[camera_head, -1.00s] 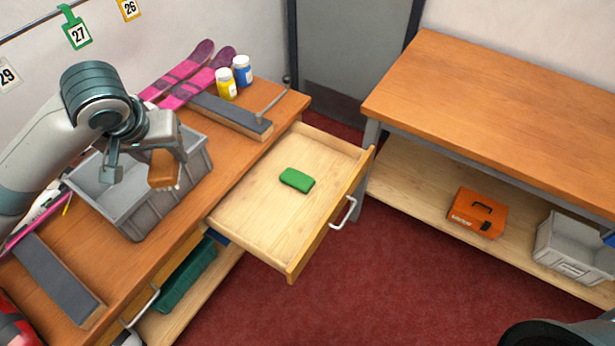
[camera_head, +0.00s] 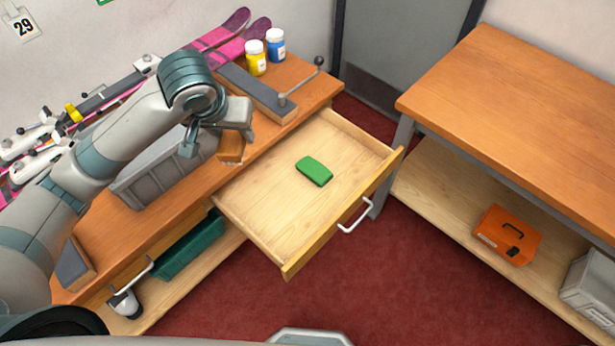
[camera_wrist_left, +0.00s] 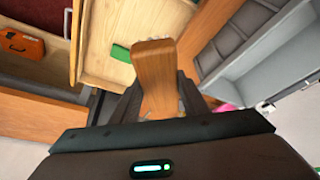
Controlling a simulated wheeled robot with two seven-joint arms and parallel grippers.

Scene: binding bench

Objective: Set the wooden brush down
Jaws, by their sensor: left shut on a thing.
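The wooden brush (camera_head: 231,148) is a brown block in my left gripper (camera_head: 228,136). In the head view it shows just below the jaws, between the grey bin and the open drawer. In the left wrist view the brush (camera_wrist_left: 154,75) stands out between the two dark fingers, which are shut on it, with pale bristles at its far end. I cannot tell whether it touches the bench. My right gripper is not in view.
The grey bin (camera_head: 165,168) stands on the bench left of the brush. The open drawer (camera_head: 270,205) holds a green block (camera_head: 314,171). Yellow (camera_head: 256,58) and blue-labelled (camera_head: 276,46) jars and a grey-topped bar (camera_head: 250,90) stand behind. A bench (camera_head: 520,110) stands at right.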

